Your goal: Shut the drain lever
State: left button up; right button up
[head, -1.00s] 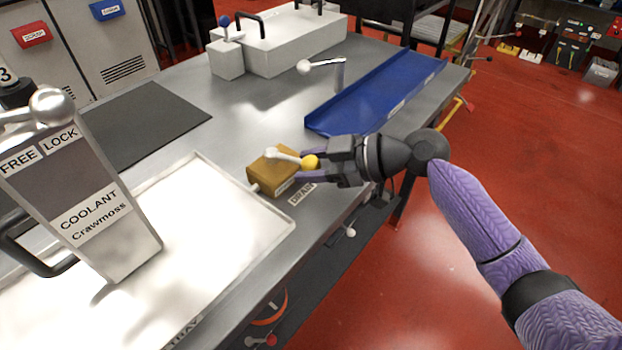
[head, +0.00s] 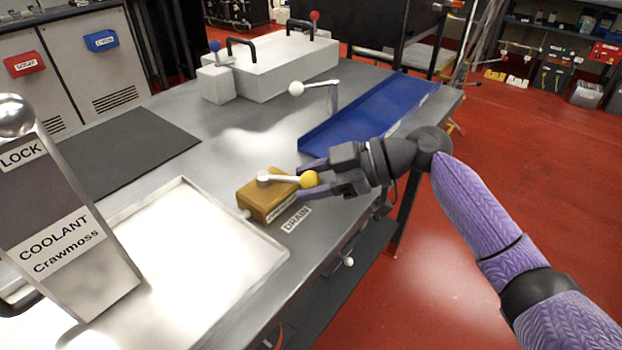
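The drain lever is a pale arm with a yellow ball (head: 308,179) at its end. It pivots on top of a brass-coloured block (head: 265,200) beside the DRAIN label (head: 296,219). The lever points right, across the block towards my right gripper (head: 308,181). That gripper's purple fingers are spread, one on the far side of the ball and one on the near side. The ball lies between the fingertips; I cannot tell whether either finger touches it. My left gripper is not in view.
A pale shallow tray (head: 184,182) lies left of the block. A tall COOLANT container (head: 65,225) stands at the left. A blue channel (head: 370,115) and a white-knobbed lever (head: 297,88) are behind my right gripper. The dark mat (head: 130,150) is bare.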

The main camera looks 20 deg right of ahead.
jog(key=o, duration=0.4)
jog(key=shift+c, duration=0.2)
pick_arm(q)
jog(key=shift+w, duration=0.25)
pick_arm(e)
jog(key=shift+s+d+r, duration=0.1)
jog(key=shift+d+r, duration=0.05)
jog(key=shift+d, duration=0.05)
pick_arm(q)
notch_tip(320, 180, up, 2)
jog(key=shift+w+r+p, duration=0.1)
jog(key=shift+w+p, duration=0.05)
jog(key=shift+p, duration=1.05)
pick_arm(e)
jog(key=v, duration=0.9)
jog(key=shift+d, duration=0.2)
